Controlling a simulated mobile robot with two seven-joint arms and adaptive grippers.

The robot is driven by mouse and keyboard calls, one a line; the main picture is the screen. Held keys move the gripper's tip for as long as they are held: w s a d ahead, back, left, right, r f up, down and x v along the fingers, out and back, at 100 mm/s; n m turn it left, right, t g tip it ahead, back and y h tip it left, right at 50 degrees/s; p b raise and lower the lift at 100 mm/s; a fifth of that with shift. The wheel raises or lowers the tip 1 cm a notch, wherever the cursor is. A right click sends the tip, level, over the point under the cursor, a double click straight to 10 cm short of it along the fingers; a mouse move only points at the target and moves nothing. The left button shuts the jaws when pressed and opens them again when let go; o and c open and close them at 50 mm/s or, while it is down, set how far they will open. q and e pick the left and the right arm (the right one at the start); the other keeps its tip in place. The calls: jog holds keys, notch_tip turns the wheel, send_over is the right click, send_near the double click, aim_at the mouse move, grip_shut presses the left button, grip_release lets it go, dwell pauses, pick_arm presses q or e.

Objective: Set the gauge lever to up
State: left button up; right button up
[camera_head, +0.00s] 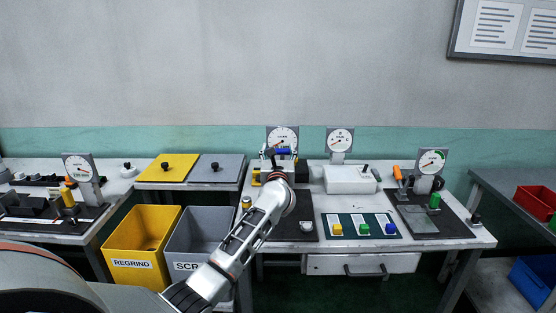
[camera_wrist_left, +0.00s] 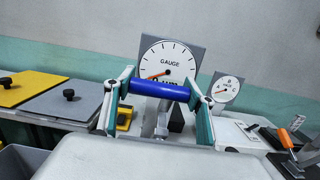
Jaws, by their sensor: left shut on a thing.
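The gauge (camera_head: 283,136) stands at the back of the middle table. Its round white dial, labelled GAUGE, also shows in the wrist view (camera_wrist_left: 168,58), with a red needle pointing left and slightly down. In front of the dial is a blue cylindrical grip (camera_wrist_left: 157,89), lying level, with a grey metal stem below it; it looks like the gauge lever's handle. My left gripper (camera_wrist_left: 155,92) is shut on the blue grip, one finger at each end. In the head view my left gripper (camera_head: 282,153) and arm hide most of the lever's base. My right gripper is not in view.
A second dial (camera_head: 340,140) and a white box (camera_head: 348,180) stand to the right of the gauge. Yellow (camera_head: 167,168) and grey (camera_head: 218,169) lids lie to the left, behind open bins.

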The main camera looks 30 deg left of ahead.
pick_arm(q)
jog(key=shift+x, duration=1.3)
jog(key=shift+r, duration=0.2)
jog(key=o, duration=1.6)
jog(key=shift+f, duration=0.1)
jog(key=shift+s+f, duration=0.1)
jog(key=shift+s, duration=0.05)
jog(key=shift+s+d, duration=0.2)
jog(key=v, duration=1.1)
jog(key=shift+s+d, duration=0.1)
jog(key=shift+s, duration=0.05)
